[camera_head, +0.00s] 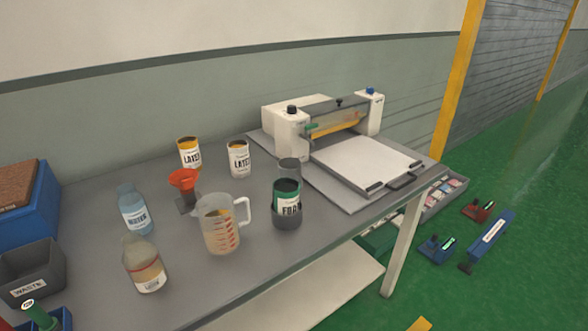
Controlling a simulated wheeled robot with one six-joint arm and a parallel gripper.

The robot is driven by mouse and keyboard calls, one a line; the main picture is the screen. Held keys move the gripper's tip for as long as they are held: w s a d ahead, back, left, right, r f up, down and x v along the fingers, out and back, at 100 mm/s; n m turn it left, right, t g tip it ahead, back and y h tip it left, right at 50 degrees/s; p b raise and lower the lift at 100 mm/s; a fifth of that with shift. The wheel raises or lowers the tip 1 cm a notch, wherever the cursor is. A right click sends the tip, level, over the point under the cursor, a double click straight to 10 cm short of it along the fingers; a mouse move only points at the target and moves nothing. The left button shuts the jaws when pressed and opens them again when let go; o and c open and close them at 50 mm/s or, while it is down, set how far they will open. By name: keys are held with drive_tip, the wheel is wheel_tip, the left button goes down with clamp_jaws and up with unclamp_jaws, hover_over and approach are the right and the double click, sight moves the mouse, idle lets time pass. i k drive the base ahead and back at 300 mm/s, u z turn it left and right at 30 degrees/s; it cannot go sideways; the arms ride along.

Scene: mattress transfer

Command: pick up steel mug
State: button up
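I cannot clearly make out a steel mug. A grey cylinder (289,168) stands on the table just behind a green-labelled can (287,203) that reads like "FOAM". The cylinder may be the mug, but its lower part is hidden by the can and no handle shows. A clear measuring jug (220,229) with a white handle and red marks stands left of the can. My gripper is not in view.
The grey table (270,262) also holds two latex cans (189,153), (238,158), a red funnel (184,181), a water bottle (136,213), another bottle (144,266), a waste bin (32,272) and a white press machine (292,134). Tools lie on the green floor (500,290).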

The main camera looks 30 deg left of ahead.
sight(289, 167)
drive_tip(key=u, duration=0.3)
drive_tip(key=i, duration=0.6)
drive_tip(key=u, duration=1.05)
drive_tip(key=i, duration=0.5)
drive_tip(key=u, duration=0.45)
